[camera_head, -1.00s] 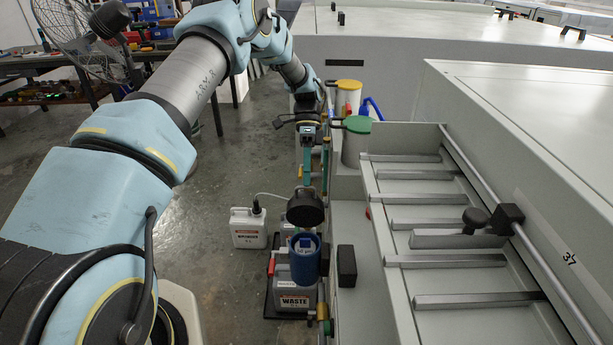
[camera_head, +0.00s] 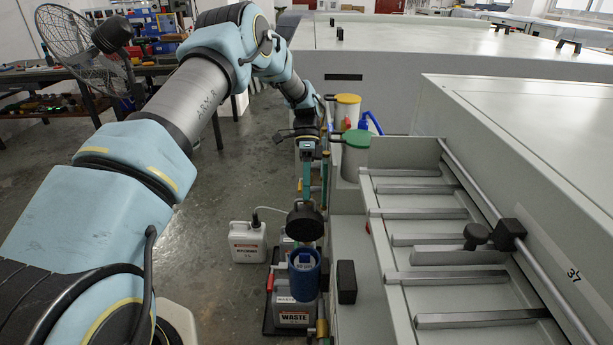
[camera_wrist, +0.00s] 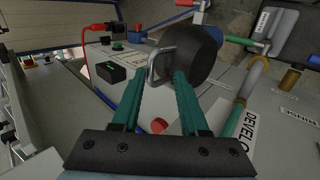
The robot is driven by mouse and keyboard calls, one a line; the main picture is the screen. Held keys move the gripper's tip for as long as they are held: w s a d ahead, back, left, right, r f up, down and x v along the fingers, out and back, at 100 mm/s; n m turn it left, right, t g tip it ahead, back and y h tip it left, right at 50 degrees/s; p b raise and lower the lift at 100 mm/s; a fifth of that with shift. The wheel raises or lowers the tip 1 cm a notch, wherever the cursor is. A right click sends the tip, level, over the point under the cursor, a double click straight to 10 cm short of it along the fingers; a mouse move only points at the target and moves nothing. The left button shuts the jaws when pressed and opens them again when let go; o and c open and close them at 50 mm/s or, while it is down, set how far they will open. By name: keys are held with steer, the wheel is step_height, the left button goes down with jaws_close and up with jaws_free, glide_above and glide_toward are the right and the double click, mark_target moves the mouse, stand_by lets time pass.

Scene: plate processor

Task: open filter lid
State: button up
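The filter lid (camera_head: 305,221) is a dark round disc. In the head view it stands tilted up above and behind the blue filter housing (camera_head: 305,276), whose top looks uncovered. In the wrist view the black lid (camera_wrist: 193,54) carries a metal loop handle (camera_wrist: 158,67). My gripper (camera_wrist: 159,80) has two teal fingers spread apart. The handle shows between and just beyond the fingertips; contact cannot be told. In the head view my gripper (camera_head: 315,190) points down, just behind the lid.
A white jug (camera_head: 247,243) and a waste canister (camera_head: 292,312) stand low around the housing. Open floor lies left.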

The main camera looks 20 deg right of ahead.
steer(key=b+v, duration=0.2)
steer(key=v, duration=0.8)
steer(key=shift+a+r, duration=0.1)
steer(key=a+r+n+t+h+p, duration=0.1)
steer(key=a+r+n+t+h, duration=0.15)
steer(key=a+n, duration=0.55)
steer(key=a+r+n+t+h+p, duration=0.15)
steer(key=a+r+n, duration=0.25)
steer(key=a, duration=0.9)
steer(key=s+a+n+t, duration=0.4)
steer(key=s+a+n, duration=0.5)
steer(key=s+a, duration=0.4)
steer(key=a, duration=0.2)
steer(key=shift+s+a+n+t, duration=0.35)
steer(key=shift+n+t, duration=0.05)
